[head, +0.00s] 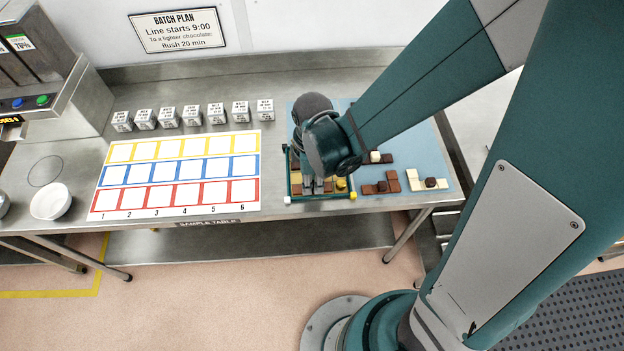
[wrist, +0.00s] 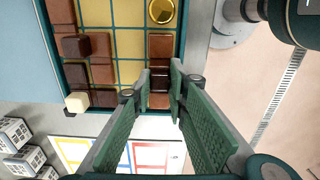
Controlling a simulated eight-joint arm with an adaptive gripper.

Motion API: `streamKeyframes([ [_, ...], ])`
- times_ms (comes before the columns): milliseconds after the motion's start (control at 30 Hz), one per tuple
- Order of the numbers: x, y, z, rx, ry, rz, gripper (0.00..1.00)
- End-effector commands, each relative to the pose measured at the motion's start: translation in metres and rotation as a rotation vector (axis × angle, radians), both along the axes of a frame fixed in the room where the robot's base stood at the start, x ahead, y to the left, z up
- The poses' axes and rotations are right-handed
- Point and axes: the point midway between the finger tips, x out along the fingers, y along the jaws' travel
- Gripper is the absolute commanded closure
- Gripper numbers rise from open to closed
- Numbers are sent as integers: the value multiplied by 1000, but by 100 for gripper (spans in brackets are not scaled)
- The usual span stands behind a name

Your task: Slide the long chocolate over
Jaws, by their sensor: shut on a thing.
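A shallow tray with a teal rim (head: 320,199) sits at the front edge of the table, holding chocolate pieces on a yellow gridded floor. My gripper (head: 317,186) is down over the tray. In the wrist view, my gripper's fingertips (wrist: 160,90) are shut at the dark middle of a long brown chocolate (wrist: 160,48), which runs in a straight column along one side. The fingers hide part of that chocolate. A round gold knob (wrist: 161,11) stands in line with it; it also shows in the head view (head: 341,184).
Another brown chocolate (wrist: 101,48) with a raised dark knob and a small cream cube (wrist: 76,102) are at the tray's other side. Bare yellow floor lies between. Loose pieces (head: 382,187) lie on the blue mat (head: 415,150). A coloured grid sheet (head: 175,213) lies left.

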Motion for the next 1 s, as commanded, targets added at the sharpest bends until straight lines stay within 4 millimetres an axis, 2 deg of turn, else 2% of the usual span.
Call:
streamKeyframes([
  [167,0,0,0,0,0,0,96],
  [200,0,0,0,0,0,0,82],
  [333,0,0,0,0,0,0,66],
  [767,0,0,1,0,0,0,66],
  [1000,0,0,9,0,0,0,66],
])
